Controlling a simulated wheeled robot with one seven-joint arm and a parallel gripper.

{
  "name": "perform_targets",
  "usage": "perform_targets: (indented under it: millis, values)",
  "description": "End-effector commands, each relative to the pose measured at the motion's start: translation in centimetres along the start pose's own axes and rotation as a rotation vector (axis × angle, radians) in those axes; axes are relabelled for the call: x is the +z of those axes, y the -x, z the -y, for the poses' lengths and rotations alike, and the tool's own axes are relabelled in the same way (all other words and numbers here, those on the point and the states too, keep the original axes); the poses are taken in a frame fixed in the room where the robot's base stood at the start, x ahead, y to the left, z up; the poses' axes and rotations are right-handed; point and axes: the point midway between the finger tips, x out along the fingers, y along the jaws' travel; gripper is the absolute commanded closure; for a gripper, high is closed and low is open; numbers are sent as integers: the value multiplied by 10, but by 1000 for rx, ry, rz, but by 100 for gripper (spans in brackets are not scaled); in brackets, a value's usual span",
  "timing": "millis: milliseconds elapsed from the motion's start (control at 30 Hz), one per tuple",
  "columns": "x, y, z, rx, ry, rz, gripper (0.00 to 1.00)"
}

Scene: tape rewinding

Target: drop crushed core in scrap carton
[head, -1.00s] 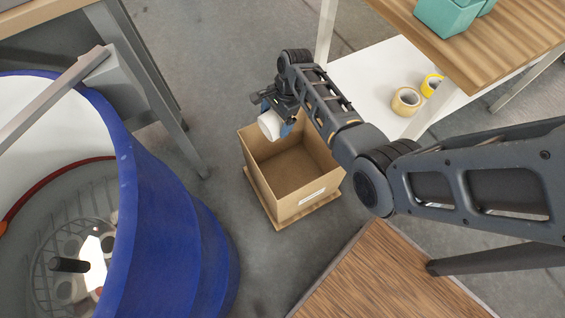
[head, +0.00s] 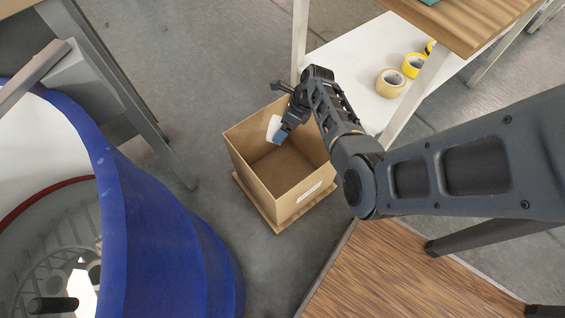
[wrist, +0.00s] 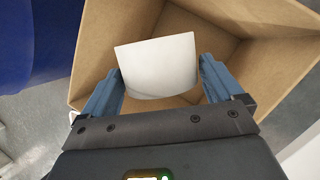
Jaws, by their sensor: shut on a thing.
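The crushed core (head: 273,129) is a white, curved piece. In the wrist view the core (wrist: 158,66) sits between the two blue fingers of my gripper (wrist: 160,84), which is shut on it. The scrap carton (head: 311,199) is an open brown cardboard box on the floor with a pale label on its front. In the head view my gripper (head: 279,134) points down over the carton's opening, near its back wall. In the wrist view the carton (wrist: 265,70) surrounds the core, and its floor shows below. How deep the core is cannot be told exactly.
A large blue drum (head: 165,220) stands at the left, beside a grey metal frame (head: 150,120). A wooden tabletop (head: 400,275) is at the front right. Tape rolls (head: 391,83) lie on a white shelf (head: 350,70) at the upper right. Bare floor (head: 225,60) lies behind the carton.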

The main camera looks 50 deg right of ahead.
Motion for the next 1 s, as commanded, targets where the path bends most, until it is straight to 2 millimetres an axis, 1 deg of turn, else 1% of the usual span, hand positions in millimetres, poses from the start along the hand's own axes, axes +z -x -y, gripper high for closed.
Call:
perform_targets:
  millis: [33, 300, 467, 767, 800, 833, 1000]
  values:
    - [-4, -10, 2, 0, 0, 0, 37]
    - [-14, -35, 8, -1, 1, 0, 37]
    - [-17, -40, 9, -1, 2, 0, 37]
    - [-16, -39, 8, 0, 2, 0, 37]
    - [-16, -39, 8, 0, 2, 0, 2]
    - [-16, -39, 8, 0, 2, 0, 0]
    - [-16, -40, 8, 0, 2, 0, 0]
